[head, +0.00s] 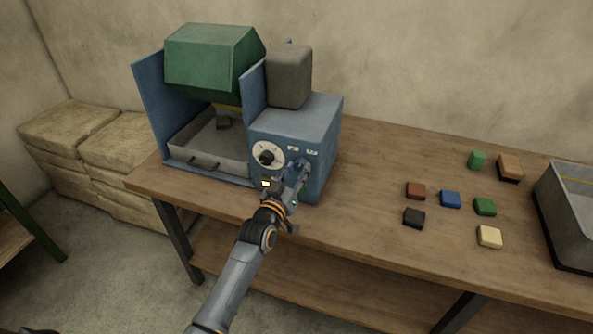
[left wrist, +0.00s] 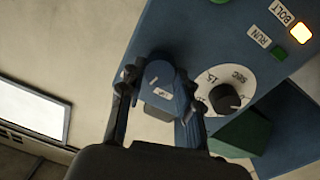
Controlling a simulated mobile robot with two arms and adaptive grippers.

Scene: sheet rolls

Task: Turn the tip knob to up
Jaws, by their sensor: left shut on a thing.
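The blue machine (head: 318,150) stands on the wooden bench, with a white dial with a black knob (head: 266,157) on its front. My left gripper (head: 301,170) is at the front panel, right of that dial, and largely covers what it holds. In the left wrist view, my left gripper (left wrist: 158,85) has its fingers on both sides of a blue knob (left wrist: 160,76), shut on it. The knob bears a white mark and a small label, too small to read; its setting is unclear. The black dial knob (left wrist: 225,98) shows just right of the fingers, marked SEC. My right gripper is not in view.
A lit yellow lamp (left wrist: 301,33) shows near the RUN and BOLT labels. A green hopper (head: 205,58) hangs above a grey tray (head: 195,150). Several coloured blocks and a grey bin (head: 570,215) are at the right; the bench between is clear.

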